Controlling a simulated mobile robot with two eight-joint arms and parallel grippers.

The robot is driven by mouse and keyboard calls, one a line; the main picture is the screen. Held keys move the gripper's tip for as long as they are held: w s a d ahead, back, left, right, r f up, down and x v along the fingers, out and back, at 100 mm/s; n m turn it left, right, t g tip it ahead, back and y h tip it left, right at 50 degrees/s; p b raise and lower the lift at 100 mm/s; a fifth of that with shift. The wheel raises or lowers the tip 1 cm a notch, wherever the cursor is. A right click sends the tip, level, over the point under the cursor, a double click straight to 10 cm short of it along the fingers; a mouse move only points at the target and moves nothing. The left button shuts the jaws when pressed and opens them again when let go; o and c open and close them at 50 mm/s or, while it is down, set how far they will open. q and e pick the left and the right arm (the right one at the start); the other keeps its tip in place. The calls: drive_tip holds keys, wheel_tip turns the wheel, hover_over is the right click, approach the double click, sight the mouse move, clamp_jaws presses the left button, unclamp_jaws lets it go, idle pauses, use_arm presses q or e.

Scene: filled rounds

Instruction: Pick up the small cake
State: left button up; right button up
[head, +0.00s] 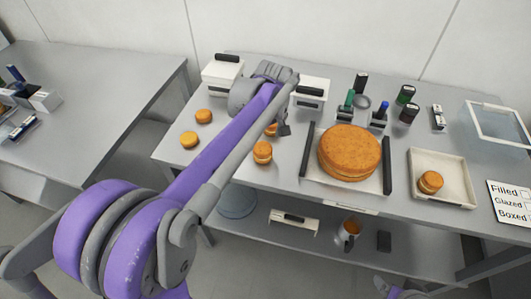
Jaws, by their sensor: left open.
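Several small orange-brown cakes are in the head view. One layered small cake (262,153) stands on the table left of the large cake, with another small cake (271,131) just behind it, partly hidden by my arm. Another small cake (430,182) sits in a square pale tray (456,193) at the right. Two low ones, a small cake (203,116) and a small cake (189,138), lie at the left. My left gripper (284,129) is open, pointing down over the table near the partly hidden cake. I cannot tell whether it touches that cake.
A large round cake (349,150) rests on a pale board between dark bars. White boxes (222,72) and dark-capped stamps (405,95) line the back. A glass-topped frame (498,122) and label card (510,203) are at the right. A lower shelf holds a mug (350,229).

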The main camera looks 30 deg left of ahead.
sight(263, 148)
use_arm(q)
drive_tip(key=f, duration=0.2)
drive_tip(key=a+f, duration=0.1)
drive_tip(key=f, duration=0.4)
drive_tip(key=shift+w+a+f, duration=0.1)
drive_tip(key=shift+w+a, duration=0.05)
drive_tip(key=shift+w, duration=0.1)
drive_tip(key=c, duration=0.8)
